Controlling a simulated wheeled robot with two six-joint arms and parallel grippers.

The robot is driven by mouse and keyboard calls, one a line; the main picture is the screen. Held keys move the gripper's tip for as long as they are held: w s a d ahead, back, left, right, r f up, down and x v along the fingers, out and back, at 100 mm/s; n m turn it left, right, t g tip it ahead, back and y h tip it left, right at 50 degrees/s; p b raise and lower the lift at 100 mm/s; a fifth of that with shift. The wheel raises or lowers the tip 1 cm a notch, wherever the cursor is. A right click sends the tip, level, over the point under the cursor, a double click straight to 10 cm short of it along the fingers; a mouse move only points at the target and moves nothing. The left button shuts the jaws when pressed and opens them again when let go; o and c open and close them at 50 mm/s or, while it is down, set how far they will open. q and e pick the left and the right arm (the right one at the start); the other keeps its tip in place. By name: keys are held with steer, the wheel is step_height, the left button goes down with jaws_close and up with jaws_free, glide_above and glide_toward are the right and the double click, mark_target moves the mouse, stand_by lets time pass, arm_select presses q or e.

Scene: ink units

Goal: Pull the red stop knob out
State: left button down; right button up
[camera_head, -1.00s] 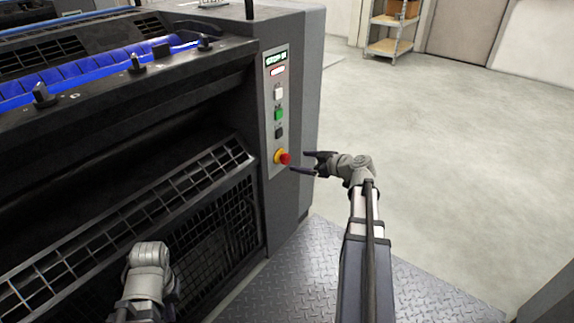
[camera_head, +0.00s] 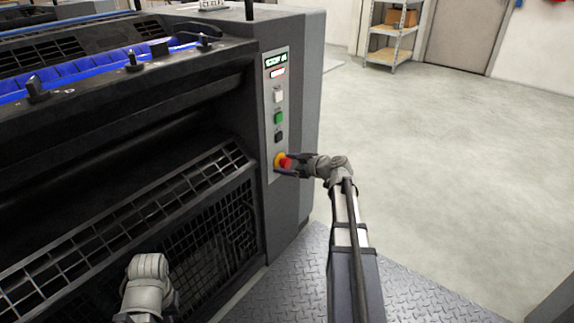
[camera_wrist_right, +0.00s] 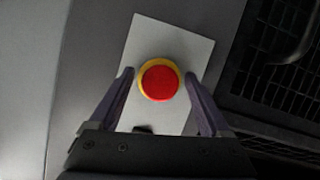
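The red stop knob (camera_head: 286,163) sits on a yellow ring (camera_head: 279,158) at the bottom of the grey control panel (camera_head: 270,100). In the right wrist view the knob (camera_wrist_right: 160,83) lies centred between the two fingers. My right gripper (camera_head: 289,164) is open, with its fingertips on either side of the knob; a gap shows between each finger and the knob. My left arm shows at the bottom left of the head view; its gripper fingers cannot be made out.
A dark grille guard (camera_head: 210,225) is left of the panel. Open floor (camera_head: 440,150) lies to the right.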

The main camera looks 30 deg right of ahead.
jaws_close()
stand_by(0.4)
stand_by(0.4)
